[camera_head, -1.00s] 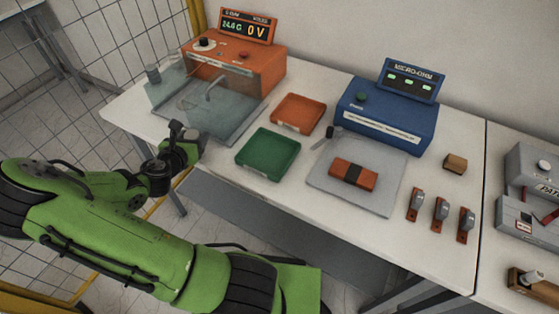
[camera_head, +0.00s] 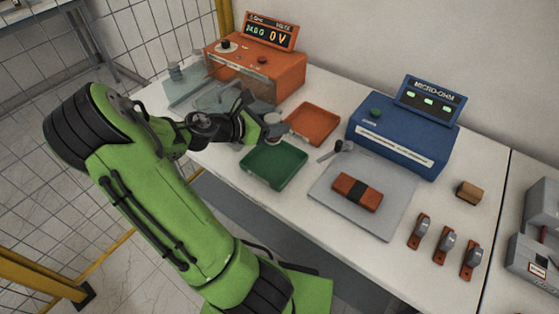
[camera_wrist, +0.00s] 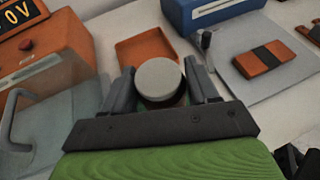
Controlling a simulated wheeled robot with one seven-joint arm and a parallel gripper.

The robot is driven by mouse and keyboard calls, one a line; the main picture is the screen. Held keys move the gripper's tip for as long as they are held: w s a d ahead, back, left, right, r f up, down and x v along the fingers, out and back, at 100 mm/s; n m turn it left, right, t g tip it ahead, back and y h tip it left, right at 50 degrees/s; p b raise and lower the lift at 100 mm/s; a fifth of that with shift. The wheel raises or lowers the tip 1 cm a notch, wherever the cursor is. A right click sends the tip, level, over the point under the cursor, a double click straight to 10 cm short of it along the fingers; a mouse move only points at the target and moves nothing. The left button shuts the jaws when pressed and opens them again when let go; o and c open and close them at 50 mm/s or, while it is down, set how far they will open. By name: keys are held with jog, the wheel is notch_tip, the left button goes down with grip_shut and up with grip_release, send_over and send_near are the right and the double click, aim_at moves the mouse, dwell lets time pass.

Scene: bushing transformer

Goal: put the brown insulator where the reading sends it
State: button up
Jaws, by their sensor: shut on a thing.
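My gripper (camera_head: 268,127) is shut on the brown insulator, whose round grey cap (camera_wrist: 158,77) faces the wrist camera. A little of the insulator's dark brown body (camera_wrist: 165,101) shows between the fingers; the rest is hidden. In the head view the gripper is above the back edge of the green tray (camera_head: 273,180), close to the orange tray (camera_head: 312,123). Both trays look empty; the orange one also shows in the wrist view (camera_wrist: 140,50). The orange tester (camera_head: 265,72) has a display (camera_head: 270,34) reading about 24 G, last digit unclear, and 0 V.
A blue micro-ohm meter (camera_head: 400,138) stands at the back. A grey plate (camera_head: 385,218) holds an orange block with a black band (camera_head: 357,192). Clear panels enclose the tester's front area. Several small brown-based clamps and a wooden block (camera_head: 469,191) are at right.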

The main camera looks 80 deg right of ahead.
notch_tip(320, 180, down, 10)
jog(key=b, duration=0.3)
jog(key=shift+s+a+r, duration=0.1)
jog(key=o, duration=1.3)
jog(key=shift+r, duration=0.1)
jog(key=p+v, duration=0.2)
jog(key=v, duration=1)
